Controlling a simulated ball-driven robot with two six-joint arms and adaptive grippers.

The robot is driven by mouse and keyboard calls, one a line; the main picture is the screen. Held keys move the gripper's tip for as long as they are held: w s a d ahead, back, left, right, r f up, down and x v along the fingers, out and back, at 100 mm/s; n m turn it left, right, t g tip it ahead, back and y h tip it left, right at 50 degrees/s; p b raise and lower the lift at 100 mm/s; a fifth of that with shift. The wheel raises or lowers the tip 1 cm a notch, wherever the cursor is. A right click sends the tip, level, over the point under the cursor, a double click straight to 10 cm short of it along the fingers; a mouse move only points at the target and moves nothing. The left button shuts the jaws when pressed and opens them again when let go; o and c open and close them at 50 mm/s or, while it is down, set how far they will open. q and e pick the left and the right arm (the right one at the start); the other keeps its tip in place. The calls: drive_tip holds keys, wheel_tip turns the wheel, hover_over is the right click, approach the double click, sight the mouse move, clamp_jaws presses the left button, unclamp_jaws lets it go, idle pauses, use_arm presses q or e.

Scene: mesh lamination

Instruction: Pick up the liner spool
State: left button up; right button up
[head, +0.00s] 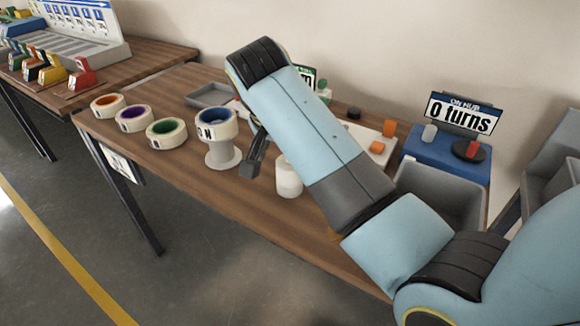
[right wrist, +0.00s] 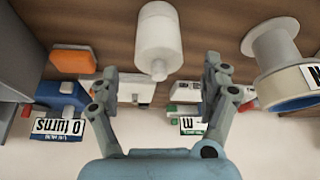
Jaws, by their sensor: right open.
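A plain white cylinder, which looks like the liner spool (head: 289,178), stands upright on the wooden table, partly hidden by my right arm. In the right wrist view the white spool (right wrist: 158,40) shows with a narrow neck, ahead of the fingertips and lined up with the gap between them. My right gripper (head: 254,160) is open and empty, just left of the spool in the head view and mostly hidden behind my arm. Its two spread fingers show in the right wrist view (right wrist: 158,82). I cannot tell whether a finger touches the spool. My left gripper is out of view.
A tape roll (head: 218,125) sits on a grey stand (head: 222,155) left of my right gripper. Orange, purple and green rolls (head: 167,132) lie farther left. A grey bin (head: 440,195) and a blue unit reading "0 turns" (head: 445,153) are at the right.

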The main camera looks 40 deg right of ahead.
sight(292, 172)
drive_tip(key=shift+x, duration=1.25)
drive_tip(key=shift+d+f, duration=0.2)
drive_tip(key=shift+f, duration=0.1)
drive_tip(key=x, duration=0.5)
drive_tip(key=shift+f, duration=0.1)
drive_tip(key=shift+a, duration=0.1)
drive_tip(key=c, duration=0.3)
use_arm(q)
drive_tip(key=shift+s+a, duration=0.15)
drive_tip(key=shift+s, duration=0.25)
use_arm(e)
drive_tip(key=c, duration=1.1)
drive_tip(key=shift+c, duration=0.2)
